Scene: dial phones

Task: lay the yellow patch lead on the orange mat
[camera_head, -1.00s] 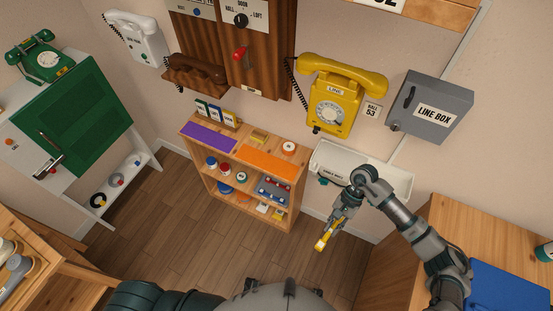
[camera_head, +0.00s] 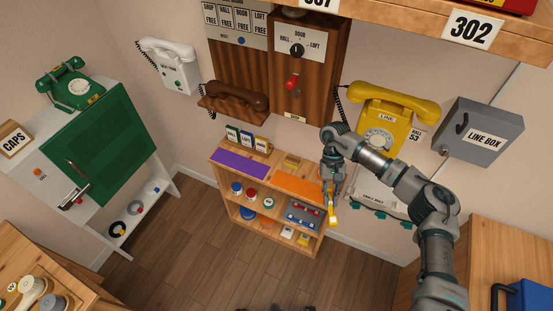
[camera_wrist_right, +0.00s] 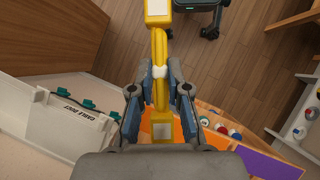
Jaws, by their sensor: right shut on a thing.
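My right gripper (camera_head: 331,194) is shut on the yellow patch lead (camera_head: 333,214), which hangs from its fingers at the right end of the small wooden shelf. In the right wrist view the lead (camera_wrist_right: 160,50) runs between the two fingers (camera_wrist_right: 161,105), with a white band around its middle and pale-faced yellow ends. The orange mat (camera_head: 297,187) lies on the shelf's top, just left of the gripper in the head view. Part of the mat shows behind the fingers in the right wrist view. The lead is apart from the bare part of the mat. My left gripper is out of view.
A purple mat (camera_head: 239,163) and small upright cards (camera_head: 246,140) share the shelf top. A white cable tray (camera_head: 378,201) is on the wall to the right, below the yellow phone (camera_head: 385,120). Lower shelves hold jars and small parts.

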